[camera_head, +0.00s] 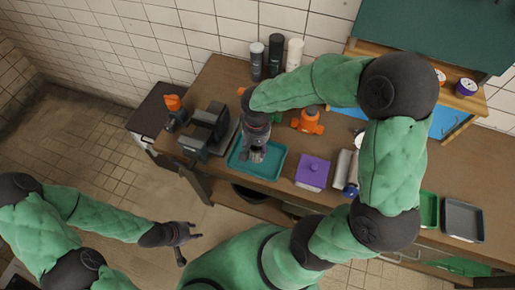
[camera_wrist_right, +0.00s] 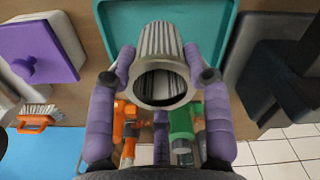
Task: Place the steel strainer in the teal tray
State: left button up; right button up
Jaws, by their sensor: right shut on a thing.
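The steel strainer (camera_wrist_right: 161,72) is a ribbed metal cylinder with an open round end towards the right wrist camera. My right gripper (camera_head: 256,150) is shut on it, and its two purple-grey fingers (camera_wrist_right: 160,75) flank the strainer in the wrist view. The strainer (camera_head: 257,155) is partly hidden under the gripper in the head view. The teal tray (camera_head: 238,166) lies on the brown counter, and the strainer is over it. I cannot tell whether the strainer touches the tray floor. My left gripper (camera_head: 188,242) is open and empty, over the floor away from the counter.
A purple lidded box (camera_head: 312,172) stands right of the tray. A dark machine (camera_head: 207,130) stands left of it. An orange fitting (camera_head: 308,121) and several bottles (camera_head: 275,55) are behind. A green tray (camera_head: 429,209) and a grey tray (camera_head: 463,220) lie far right.

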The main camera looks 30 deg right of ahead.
aim_at(257, 147)
jog(key=shift+w+d+f+b, duration=0.15)
jog(key=shift+w+d+f, duration=0.25)
jog(key=shift+f, duration=0.75)
jog(key=shift+w+d+f+b, duration=0.2)
jog(key=shift+w+f, duration=0.3)
jog(key=shift+f, duration=0.6)
jog(key=shift+w+d+f+b, duration=0.15)
jog(key=shift+w+d+f, duration=0.25)
jog(key=shift+f, duration=0.75)
jog(key=shift+a+f, duration=0.1)
jog(key=shift+f, duration=0.1)
jog(key=o, duration=1.2)
jog(key=shift+r, duration=0.4)
notch_tip(257, 147, up, 12)
jog(key=p, duration=0.2)
jog(key=shift+f, duration=0.2)
